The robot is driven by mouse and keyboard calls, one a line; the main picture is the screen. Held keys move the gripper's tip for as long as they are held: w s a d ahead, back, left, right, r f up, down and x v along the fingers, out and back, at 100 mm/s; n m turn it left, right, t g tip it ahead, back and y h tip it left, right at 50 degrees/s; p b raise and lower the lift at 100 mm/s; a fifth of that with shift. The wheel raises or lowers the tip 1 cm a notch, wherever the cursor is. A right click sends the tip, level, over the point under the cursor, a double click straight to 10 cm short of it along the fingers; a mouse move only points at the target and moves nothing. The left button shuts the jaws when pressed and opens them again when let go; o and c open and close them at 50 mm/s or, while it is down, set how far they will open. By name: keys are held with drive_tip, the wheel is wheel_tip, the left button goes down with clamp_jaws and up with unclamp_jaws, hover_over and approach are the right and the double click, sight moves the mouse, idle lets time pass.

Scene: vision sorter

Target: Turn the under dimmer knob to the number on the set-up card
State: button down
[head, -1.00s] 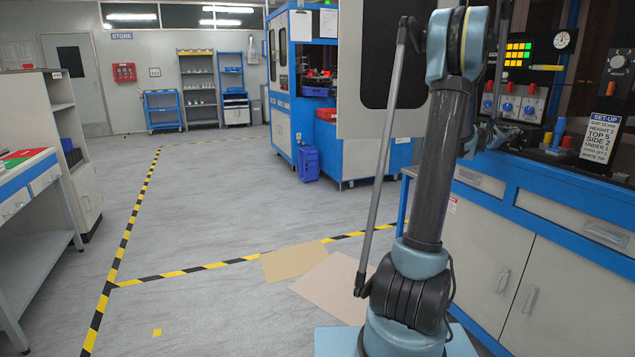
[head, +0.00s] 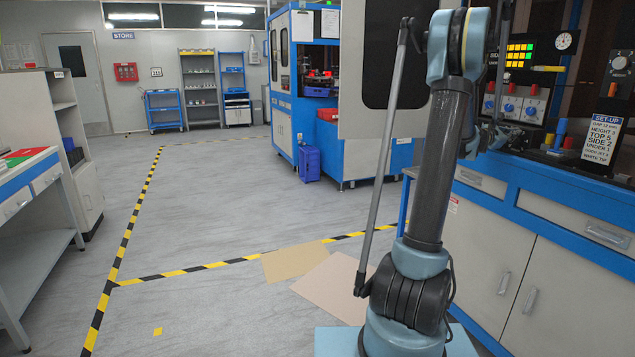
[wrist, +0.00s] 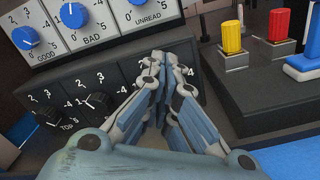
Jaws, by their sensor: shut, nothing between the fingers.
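The set-up card (head: 602,138) stands on the bench at the right of the head view and reads TOP 5, SIDE 2, UNDER 1. In the wrist view a dark panel carries a row of small black dimmer knobs. The top knob (wrist: 48,118) is at the left, and a second black knob (wrist: 98,100) is beside it, its label hidden. My gripper (wrist: 167,62) is shut and empty, its fingertips together in front of the third dial. The fingers hide that dial's knob and label, so I cannot tell its setting or whether they touch it.
Above the row are blue knobs (wrist: 74,14) on white plates marked GOOD, BAD and UNREAD. To the right stand a yellow button (wrist: 231,37) and a red button (wrist: 278,24) on a dark box, with a blue lever (wrist: 304,64) beside them.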

drive_tip(key=shift+s+d, duration=0.35)
drive_tip(key=shift+d, duration=0.25)
drive_tip(key=shift+s+f, duration=0.15)
drive_tip(key=shift+s, duration=0.15)
drive_tip(key=shift+s+f, duration=0.15)
drive_tip(key=shift+s, duration=0.05)
drive_tip(key=shift+d+r, duration=0.2)
drive_tip(key=shift+r, duration=0.05)
idle(0.3)
drive_tip(key=shift+s+a, duration=0.3)
drive_tip(key=shift+a, duration=0.1)
drive_tip(key=shift+s+a, duration=0.1)
drive_tip(key=shift+s, duration=0.2)
drive_tip(key=v, duration=0.4)
drive_tip(key=shift+w+a+f, duration=0.1)
drive_tip(key=shift+w+a, duration=0.15)
drive_tip(key=shift+a, duration=0.25)
